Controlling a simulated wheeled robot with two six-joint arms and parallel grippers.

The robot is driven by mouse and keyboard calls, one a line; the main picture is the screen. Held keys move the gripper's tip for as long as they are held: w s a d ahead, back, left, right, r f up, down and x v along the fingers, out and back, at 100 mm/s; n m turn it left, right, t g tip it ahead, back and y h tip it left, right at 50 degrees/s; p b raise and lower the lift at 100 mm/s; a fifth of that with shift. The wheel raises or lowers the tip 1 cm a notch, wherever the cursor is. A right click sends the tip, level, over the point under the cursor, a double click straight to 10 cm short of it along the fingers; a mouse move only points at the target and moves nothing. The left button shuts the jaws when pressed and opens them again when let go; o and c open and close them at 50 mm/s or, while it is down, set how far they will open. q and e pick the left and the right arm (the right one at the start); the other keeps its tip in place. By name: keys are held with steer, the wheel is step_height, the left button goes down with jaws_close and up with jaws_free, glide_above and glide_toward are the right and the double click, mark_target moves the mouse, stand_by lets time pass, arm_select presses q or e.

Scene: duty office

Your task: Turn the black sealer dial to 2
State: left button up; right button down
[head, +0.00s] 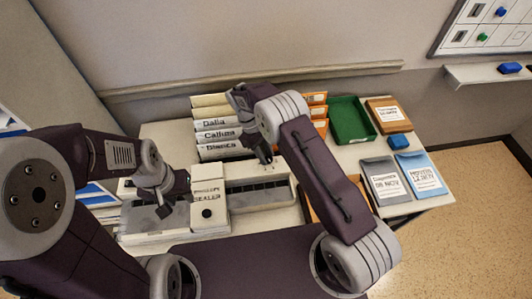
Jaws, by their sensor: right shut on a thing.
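The envelope sealer is a long pale machine with a white labelled panel (208,191) in its middle. A small round black spot (207,213) on that panel looks like the dial; its setting is too small to read. My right gripper (265,157) points down at the back edge of the sealer's right part, up and right of the black spot and apart from it. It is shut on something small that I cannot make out. My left gripper (166,207) hangs low over the sealer's left part, left of the panel; its finger gap is unclear.
Labelled file boxes (220,137) stand behind the sealer. My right forearm crosses the table's middle. The wall closes off the back.

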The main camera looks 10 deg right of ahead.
steer(key=shift+n, duration=0.6)
steer(key=c, duration=1.1)
jaws_free()
steer(key=shift+s, duration=0.1)
steer(key=shift+o, duration=0.2)
steer(key=b+v, duration=0.1)
steer(key=v, duration=0.8)
steer(key=shift+s, duration=0.15)
steer(key=shift+r, duration=0.1)
